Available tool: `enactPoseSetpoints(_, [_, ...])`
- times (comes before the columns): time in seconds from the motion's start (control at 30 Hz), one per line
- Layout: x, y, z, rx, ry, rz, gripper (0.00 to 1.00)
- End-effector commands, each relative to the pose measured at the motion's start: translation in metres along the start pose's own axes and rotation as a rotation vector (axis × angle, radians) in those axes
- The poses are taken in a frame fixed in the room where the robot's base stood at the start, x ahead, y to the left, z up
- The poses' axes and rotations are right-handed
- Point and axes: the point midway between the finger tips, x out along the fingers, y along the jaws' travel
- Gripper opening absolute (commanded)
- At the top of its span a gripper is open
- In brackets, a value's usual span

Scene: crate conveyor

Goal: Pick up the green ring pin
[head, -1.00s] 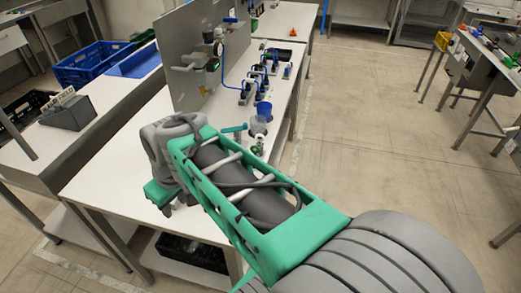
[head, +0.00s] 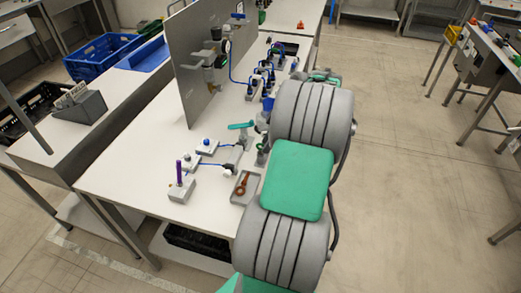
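I cannot make out the green ring pin for certain. A small green spot (head: 261,146) shows at the table's right side, close to the left edge of my arm, too small to identify. My grey and green arm stands in front of the right part of the white table (head: 130,185) and hides some of what is there. A bit of my arm's far end shows beyond the upper grey link. My gripper's fingers do not show.
A grey upright panel (head: 190,90) stands on the table. A teal-handled fitting (head: 241,126), a grey tray with a brown tool (head: 245,186), a block with a purple pin (head: 181,186) and several blue-topped fixtures stand nearby. Blue crates (head: 100,58) lie at the left.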

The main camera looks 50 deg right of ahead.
Motion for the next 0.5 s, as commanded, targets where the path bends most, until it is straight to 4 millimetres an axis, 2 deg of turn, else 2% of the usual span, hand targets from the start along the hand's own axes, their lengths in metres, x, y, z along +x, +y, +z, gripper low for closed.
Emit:
enactPoseSetpoints(0.1, [0.019, 0.000, -0.001, 0.001, 0.001, -0.004, 0.36])
enactPoseSetpoints(0.2, [0.028, 0.001, -0.001, 0.001, 0.000, 0.000, 0.36])
enactPoseSetpoints(0.4, [0.029, 0.001, -0.001, 0.001, -0.001, 0.001, 0.35])
enactPoseSetpoints(0.5, [0.028, 0.001, -0.001, 0.001, -0.001, 0.000, 0.27])
